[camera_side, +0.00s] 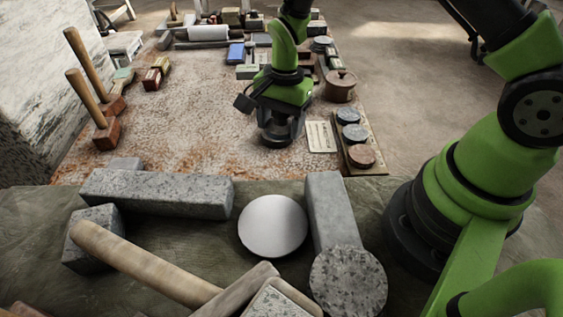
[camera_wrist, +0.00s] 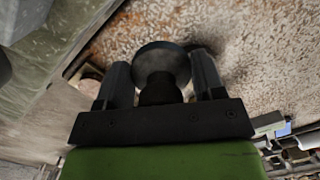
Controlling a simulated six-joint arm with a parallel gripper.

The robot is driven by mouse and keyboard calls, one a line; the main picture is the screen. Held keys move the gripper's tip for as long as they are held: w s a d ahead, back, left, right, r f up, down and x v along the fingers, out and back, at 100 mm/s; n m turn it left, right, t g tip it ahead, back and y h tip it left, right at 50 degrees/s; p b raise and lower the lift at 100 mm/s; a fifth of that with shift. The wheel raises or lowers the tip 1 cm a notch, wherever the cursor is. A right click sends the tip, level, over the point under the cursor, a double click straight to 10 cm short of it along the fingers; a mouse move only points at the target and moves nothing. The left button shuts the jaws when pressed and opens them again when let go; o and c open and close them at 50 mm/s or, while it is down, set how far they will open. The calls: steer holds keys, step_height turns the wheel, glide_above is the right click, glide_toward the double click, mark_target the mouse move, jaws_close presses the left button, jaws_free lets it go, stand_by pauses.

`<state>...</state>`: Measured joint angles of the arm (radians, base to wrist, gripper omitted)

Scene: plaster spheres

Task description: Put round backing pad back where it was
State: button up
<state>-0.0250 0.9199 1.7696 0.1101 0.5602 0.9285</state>
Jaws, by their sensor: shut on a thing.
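The round backing pad (camera_wrist: 162,59) is a dark grey disc on a short black stem. In the wrist view it sits between the two dark fingers of my gripper (camera_wrist: 162,78), which is shut on it. In the side view my gripper (camera_side: 281,122) points down over the stained slab, and the pad is a dark shape at its lower end. I cannot tell whether the pad touches the slab. A wooden board (camera_side: 367,168) with several round discs along it lies to the right of my gripper, past a pale printed card (camera_side: 321,136).
A lidded brown pot (camera_side: 340,84) stands behind the discs. Mallets (camera_side: 104,130) stand at the left and tools crowd the back. The slab (camera_side: 190,125) left of my gripper is clear.

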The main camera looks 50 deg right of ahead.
mark_target(280, 167)
step_height(280, 167, down, 10)
steer(key=shift+s+r, duration=0.1)
stand_by(0.4)
steer(key=o, duration=1)
